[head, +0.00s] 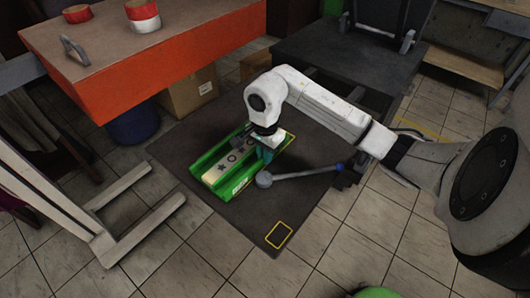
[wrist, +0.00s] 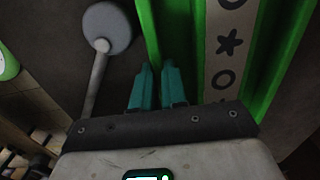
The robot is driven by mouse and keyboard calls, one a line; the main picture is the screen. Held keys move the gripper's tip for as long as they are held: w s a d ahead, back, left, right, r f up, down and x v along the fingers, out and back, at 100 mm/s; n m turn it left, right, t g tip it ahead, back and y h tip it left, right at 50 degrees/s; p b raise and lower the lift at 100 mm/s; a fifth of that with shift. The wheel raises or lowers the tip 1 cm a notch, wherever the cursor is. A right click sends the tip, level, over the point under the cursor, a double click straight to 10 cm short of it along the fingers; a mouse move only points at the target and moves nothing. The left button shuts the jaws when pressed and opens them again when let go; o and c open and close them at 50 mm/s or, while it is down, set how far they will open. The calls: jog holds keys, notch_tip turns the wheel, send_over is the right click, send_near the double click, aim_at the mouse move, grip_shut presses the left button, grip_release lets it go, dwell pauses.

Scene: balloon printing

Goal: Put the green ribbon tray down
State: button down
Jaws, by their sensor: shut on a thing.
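The green ribbon tray (head: 207,163) is a long green channel with a pale ribbon strip (head: 228,165) printed with dark stars and rings. It is over the dark floor mat in the head view; I cannot tell whether it touches the mat. My gripper (head: 265,153) reaches down at the tray's right side. In the wrist view, my gripper (wrist: 156,77) has its teal fingers close together on the tray's near green wall (wrist: 150,35). The fingers hide the part of the wall between them.
A grey lever with a round end (head: 264,180) and blue knob (head: 339,166) lies close right of the tray. An orange-sided table (head: 150,90) stands behind left, a pale forked frame (head: 125,225) at left, a black machine (head: 350,65) behind right. The dark mat (head: 185,140) has free room.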

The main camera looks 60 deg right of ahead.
jog(key=shift+f, duration=0.15)
jog(key=c, duration=1.2)
grip_release()
jog(key=shift+o, duration=0.2)
